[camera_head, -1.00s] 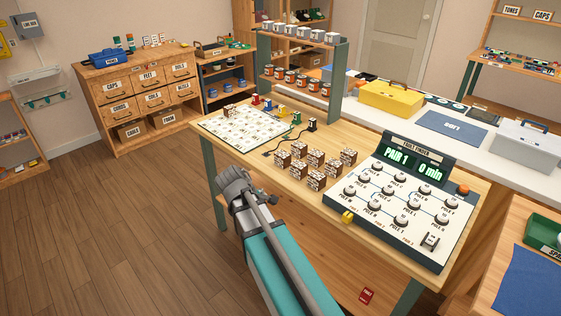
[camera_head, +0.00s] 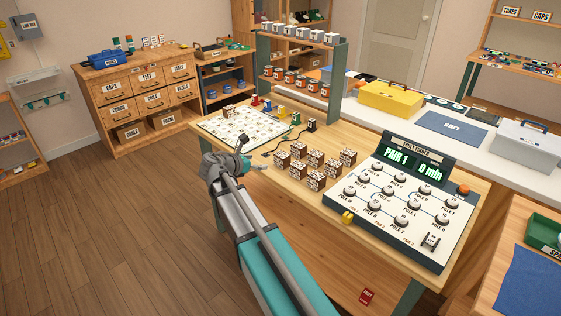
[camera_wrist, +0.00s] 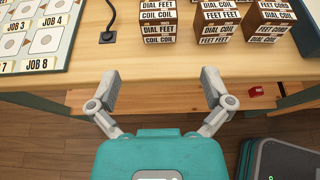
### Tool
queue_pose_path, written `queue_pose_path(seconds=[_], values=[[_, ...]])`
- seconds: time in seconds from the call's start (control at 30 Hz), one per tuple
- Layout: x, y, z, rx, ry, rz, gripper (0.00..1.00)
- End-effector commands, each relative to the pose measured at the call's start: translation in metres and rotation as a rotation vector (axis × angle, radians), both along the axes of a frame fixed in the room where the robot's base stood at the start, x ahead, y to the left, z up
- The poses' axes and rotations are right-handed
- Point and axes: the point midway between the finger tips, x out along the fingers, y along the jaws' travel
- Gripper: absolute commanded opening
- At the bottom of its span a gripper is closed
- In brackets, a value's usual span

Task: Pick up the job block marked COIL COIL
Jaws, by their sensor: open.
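My gripper (camera_wrist: 161,78) is open and empty in the wrist view, its fingers apart over the table's front edge. Brown blocks with white labels stand beyond it: a left one (camera_wrist: 159,27), a middle one (camera_wrist: 220,28) and a right one (camera_wrist: 272,28). The left block is nearly in line with the gap between my fingers, with space before it. A lower label line on the left block seems to read COIL COIL; the small print is uncertain. In the head view my gripper (camera_head: 248,155) is left of the group of blocks (camera_head: 315,181), apart from them.
A white job board (camera_head: 243,131) lies on the table, left of the blocks. A small black post (camera_head: 311,126) with a cable stands behind them. The test panel (camera_head: 400,213) is to the right. Bare wood (camera_wrist: 135,56) lies between my gripper and the blocks.

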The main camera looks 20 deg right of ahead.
Motion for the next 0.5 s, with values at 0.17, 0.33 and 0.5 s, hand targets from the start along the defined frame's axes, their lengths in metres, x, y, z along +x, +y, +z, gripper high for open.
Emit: queue_pose_path(seconds=[0.17, 0.33, 0.5], values=[[0.000, 0.000, 0.000, 0.002, -0.001, -0.001, 1.00], [0.002, -0.005, -0.004, 0.003, -0.002, -0.002, 1.00], [0.008, -0.020, -0.012, 0.003, -0.002, -0.003, 1.00]])
